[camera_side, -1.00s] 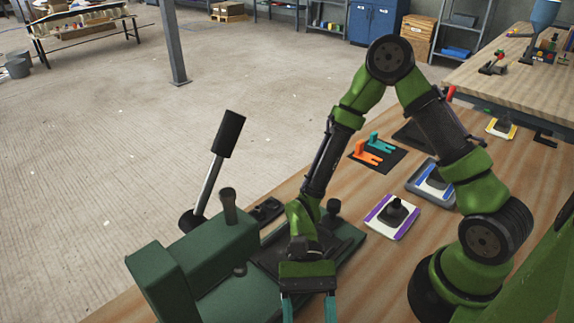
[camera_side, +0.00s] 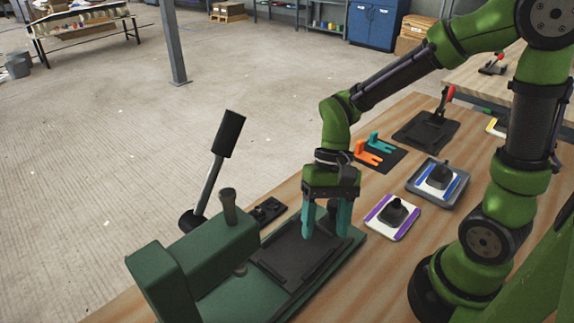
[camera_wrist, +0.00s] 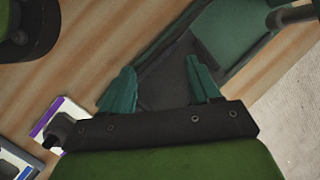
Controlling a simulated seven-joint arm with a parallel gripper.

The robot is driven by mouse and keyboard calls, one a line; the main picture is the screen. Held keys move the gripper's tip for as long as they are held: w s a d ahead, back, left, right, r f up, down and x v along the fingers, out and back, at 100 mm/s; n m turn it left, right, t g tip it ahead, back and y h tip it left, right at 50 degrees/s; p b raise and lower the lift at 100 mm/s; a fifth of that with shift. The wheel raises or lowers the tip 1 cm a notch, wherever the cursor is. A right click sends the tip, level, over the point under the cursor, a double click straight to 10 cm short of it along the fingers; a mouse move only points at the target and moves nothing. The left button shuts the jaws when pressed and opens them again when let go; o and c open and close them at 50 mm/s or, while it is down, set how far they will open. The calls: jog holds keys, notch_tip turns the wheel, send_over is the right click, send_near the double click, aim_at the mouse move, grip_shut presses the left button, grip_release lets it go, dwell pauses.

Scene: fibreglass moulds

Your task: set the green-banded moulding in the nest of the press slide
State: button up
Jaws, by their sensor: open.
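My gripper (camera_side: 326,228) is open above the outer end of the dark press slide (camera_side: 285,262). Its two teal fingers also show in the wrist view (camera_wrist: 160,88), apart and with no moulding between them. In the side view a dark knob at the slide's end is partly hidden between or behind the fingers, and I cannot tell whether they touch it. The slide's nest (camera_side: 300,247) looks like a dark recess with raised edges and appears empty. The green press (camera_side: 205,260) stands to its left.
A purple-banded moulding (camera_side: 393,217) lies right of the slide. A blue-banded one (camera_side: 438,180) sits in a grey tray (camera_side: 461,186). Orange and teal forked pieces (camera_side: 368,157) lie on a dark mat behind. A red-handled clamp (camera_side: 430,127) is further back. The press lever (camera_side: 215,165) stands up.

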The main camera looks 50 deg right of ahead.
jog(key=d+r+n+t+h, duration=0.1)
jog(key=d+r+t, duration=0.2)
jog(key=r, duration=0.3)
jog(key=d+r+n+t+h, duration=0.1)
jog(key=d+r+t, duration=0.3)
jog(key=r+t, duration=0.2)
jog(key=shift+s+r, duration=0.2)
jog(key=shift+s, duration=0.2)
jog(key=shift+o, duration=0.7)
jog(key=shift+d+r+t, duration=0.15)
jog(key=shift+r+t, duration=0.1)
jog(key=shift+t, duration=0.05)
jog(key=o, duration=0.4)
jog(key=shift+s+d+r, duration=0.1)
jog(key=shift+r, duration=0.05)
